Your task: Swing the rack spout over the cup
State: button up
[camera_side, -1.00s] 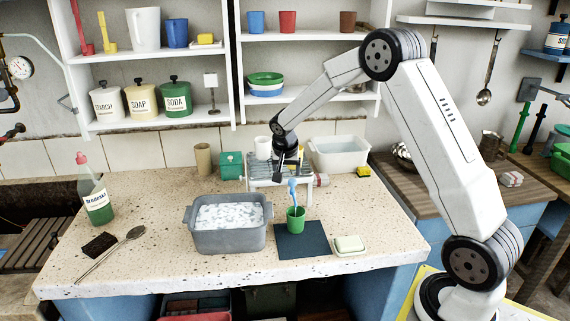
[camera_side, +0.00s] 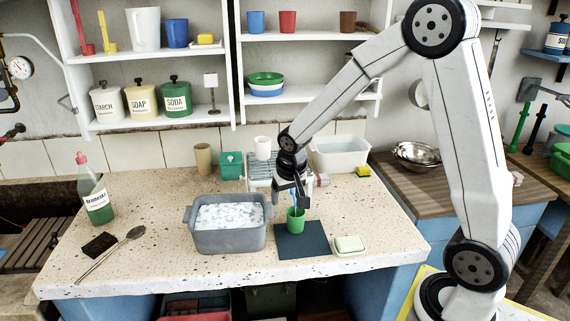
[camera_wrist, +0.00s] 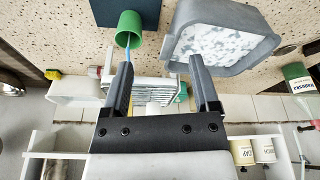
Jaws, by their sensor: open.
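A green cup (camera_side: 296,222) stands upright on a dark mat in the side view; it also shows at the top of the wrist view (camera_wrist: 129,26). A thin blue piece (camera_side: 294,199) reaches from its mouth; I cannot tell whether this is part of the spout. The pale slatted rack (camera_side: 261,172) stands behind the cup, partly hidden by my gripper; it also shows between my fingers in the wrist view (camera_wrist: 150,88). My gripper (camera_side: 291,201) is open, just above and behind the cup, fingers apart with nothing visibly held. The spout itself is not clearly distinguishable.
A grey tub of suds (camera_side: 229,236) stands left of the cup. A soap dish (camera_side: 350,245) lies right of the dark mat (camera_side: 300,246). A white mug (camera_side: 262,147) and a white basin (camera_side: 340,153) are at the back.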

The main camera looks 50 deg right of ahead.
jog(key=s+a+n+y, duration=0.1)
jog(key=s+a+n, duration=0.2)
jog(key=s+a, duration=0.2)
jog(key=shift+s+a+n, duration=0.25)
jog(key=shift+s+n, duration=0.05)
jog(key=shift+s, duration=0.8)
jog(key=shift+f, duration=0.1)
jog(key=s+a+n, duration=0.2)
jog(key=s+a, duration=0.1)
jog(key=s, duration=0.3)
jog(key=shift+f+y, duration=0.3)
jog(key=shift+f, duration=0.05)
